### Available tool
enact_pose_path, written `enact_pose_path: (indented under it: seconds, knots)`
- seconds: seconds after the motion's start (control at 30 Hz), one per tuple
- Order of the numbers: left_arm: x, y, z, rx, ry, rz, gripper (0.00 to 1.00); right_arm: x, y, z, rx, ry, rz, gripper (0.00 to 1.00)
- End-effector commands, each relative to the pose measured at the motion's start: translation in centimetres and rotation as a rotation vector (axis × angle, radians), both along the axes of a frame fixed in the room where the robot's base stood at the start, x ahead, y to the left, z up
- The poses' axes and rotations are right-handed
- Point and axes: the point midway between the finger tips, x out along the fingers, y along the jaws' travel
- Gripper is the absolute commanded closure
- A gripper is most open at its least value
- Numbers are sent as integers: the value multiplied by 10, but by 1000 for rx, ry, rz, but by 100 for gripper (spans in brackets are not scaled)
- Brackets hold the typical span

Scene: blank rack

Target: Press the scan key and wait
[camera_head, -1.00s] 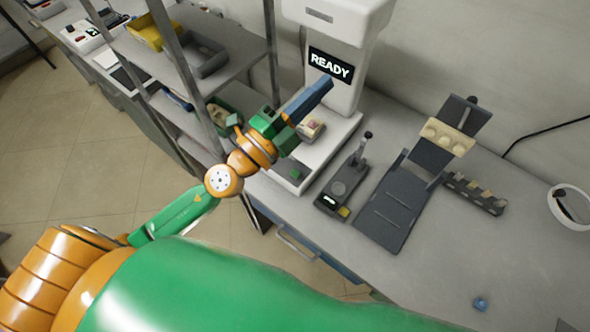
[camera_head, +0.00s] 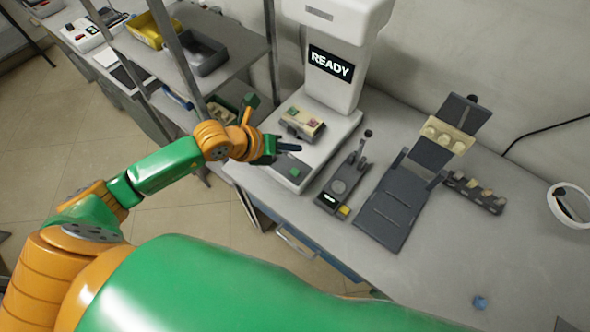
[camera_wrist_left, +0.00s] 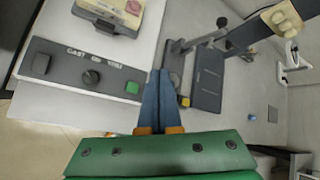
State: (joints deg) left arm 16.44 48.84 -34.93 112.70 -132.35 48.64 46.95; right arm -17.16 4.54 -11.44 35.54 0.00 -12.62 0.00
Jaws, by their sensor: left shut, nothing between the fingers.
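The white scanner (camera_head: 338,52) stands on the bench, and its dark display (camera_head: 331,64) reads READY. Its front panel shows in the left wrist view (camera_wrist_left: 80,70), with a dark square key (camera_wrist_left: 41,63), a round knob (camera_wrist_left: 91,77) and a green key (camera_wrist_left: 133,87). The green key also shows in the head view (camera_head: 294,172). The panel lettering is too small to read surely. My left gripper (camera_head: 297,148) is shut and empty, its blue fingers (camera_wrist_left: 156,78) just beside the green key, seemingly above the panel. Contact cannot be told. My right gripper is out of view.
A beige-and-grey block (camera_head: 302,123) with coloured spots lies on the scanner bed. Right of it are a small lever device (camera_head: 342,182), a dark tilted stand (camera_head: 398,205) and a slotted rack (camera_head: 474,192). Shelving (camera_head: 232,62) stands left. The bench's right front is mostly clear.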

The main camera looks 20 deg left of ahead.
Motion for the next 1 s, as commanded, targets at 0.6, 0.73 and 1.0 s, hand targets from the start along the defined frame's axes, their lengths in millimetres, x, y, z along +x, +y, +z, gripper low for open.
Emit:
enact_pose_path:
  seconds: [0.6, 0.73, 1.0]
  knots:
    - [0, -1, -77, -2, 1, -1, 100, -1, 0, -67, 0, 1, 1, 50]
    - [0, 0, -88, -2, 0, 0, 100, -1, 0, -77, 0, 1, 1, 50]
    - [0, 0, -87, -2, 0, 0, 100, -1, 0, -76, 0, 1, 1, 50]
